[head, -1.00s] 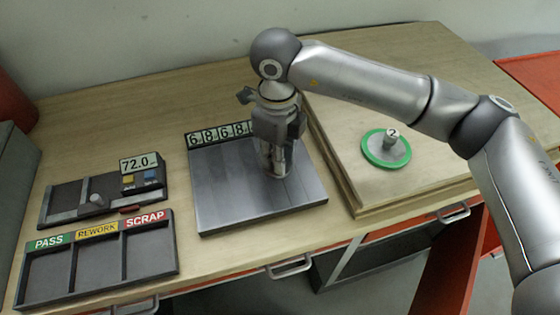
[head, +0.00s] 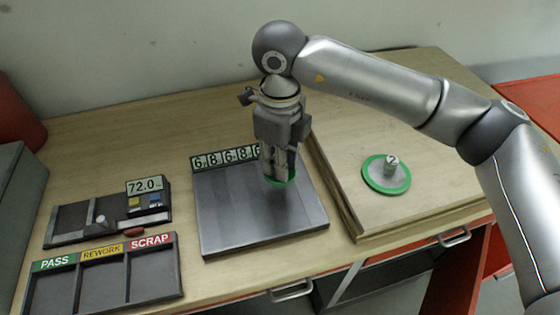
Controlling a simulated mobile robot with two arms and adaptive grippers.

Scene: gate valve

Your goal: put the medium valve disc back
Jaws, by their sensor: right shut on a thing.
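My right gripper (head: 278,172) points down above the dark metal plate and is shut on a green-rimmed valve disc (head: 289,181). Only part of the rim shows below the fingers; the rest is hidden by them. The disc appears raised a little above the plate. A second green-rimmed disc (head: 386,174), with a knob marked 2, lies flat on the raised wooden board to the right. I cannot tell from the labels which disc is the medium one. My left gripper is not in view.
The dark plate (head: 230,215) has a digit display (head: 222,158) along its back edge. At left are a small panel reading 72.0 (head: 145,186) and a tray (head: 102,277) with empty PASS, REWORK and SCRAP compartments. The wooden board (head: 350,135) has free room around its disc.

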